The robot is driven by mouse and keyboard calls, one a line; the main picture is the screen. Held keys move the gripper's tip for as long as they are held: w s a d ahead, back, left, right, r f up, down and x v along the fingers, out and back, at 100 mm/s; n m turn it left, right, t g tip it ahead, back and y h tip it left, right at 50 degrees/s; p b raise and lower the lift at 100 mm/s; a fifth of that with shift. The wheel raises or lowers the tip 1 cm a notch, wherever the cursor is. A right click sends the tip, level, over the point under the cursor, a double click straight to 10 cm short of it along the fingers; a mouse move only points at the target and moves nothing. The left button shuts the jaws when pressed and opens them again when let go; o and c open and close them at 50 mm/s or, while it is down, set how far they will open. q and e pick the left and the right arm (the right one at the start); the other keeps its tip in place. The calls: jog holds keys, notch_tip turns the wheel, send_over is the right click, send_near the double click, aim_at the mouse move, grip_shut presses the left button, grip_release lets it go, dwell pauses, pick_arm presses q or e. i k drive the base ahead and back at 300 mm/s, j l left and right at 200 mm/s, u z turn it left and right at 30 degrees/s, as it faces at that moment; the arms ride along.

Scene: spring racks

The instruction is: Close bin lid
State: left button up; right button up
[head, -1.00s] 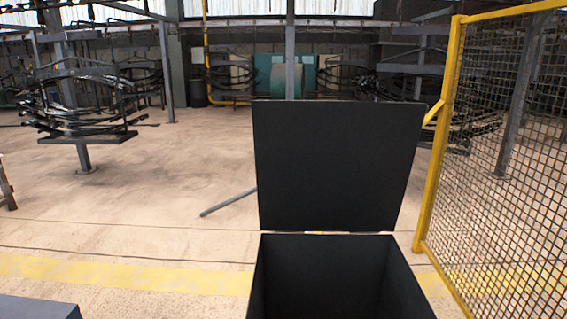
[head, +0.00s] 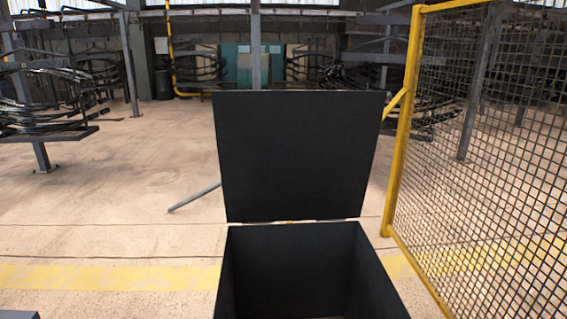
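A black bin (head: 300,262) stands on the floor low in the middle of the head view. Its top is open and its inside looks empty where I can see it; its front is cut off by the lower edge. Its flat black lid (head: 296,155) stands up, close to upright, along the bin's far edge, with hinges at the seam. Neither of my grippers is in view.
A yellow-framed wire mesh fence (head: 480,160) stands close to the right of the bin. A grey bar (head: 195,197) slopes to the floor left of the lid. Spring racks (head: 45,115) stand further back. The floor at left (head: 110,200) is clear.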

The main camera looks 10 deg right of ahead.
aim_at(285, 155)
jog(key=i+l+u, duration=0.1)
jog(key=l+u, duration=0.25)
jog(key=l, duration=0.5)
jog(key=l+u, duration=0.35)
jog(key=l, duration=0.5)
jog(key=k+l+u, duration=0.1)
jog(key=l+u, duration=0.25)
jog(key=l, duration=0.45)
jog(key=i+l+u, duration=0.15)
jog(key=l+u, duration=0.2)
jog(key=l, duration=0.45)
jog(key=l+u, duration=0.35)
jog(key=l, duration=0.5)
jog(key=l+u, duration=0.35)
jog(key=l, duration=0.5)
jog(key=i+l+u, duration=0.15)
jog(key=l+u, duration=0.25)
jog(key=l, duration=0.65)
jog(key=l+u, duration=0.4)
jog(key=l, duration=0.6)
jog(key=k+l+u, duration=0.1)
jog(key=l+u, duration=0.25)
jog(key=l, duration=0.7)
jog(key=l+u, duration=0.15)
jog(key=i+j+u, duration=0.2)
jog(key=k+l, duration=0.05)
jog(key=k, duration=0.05)
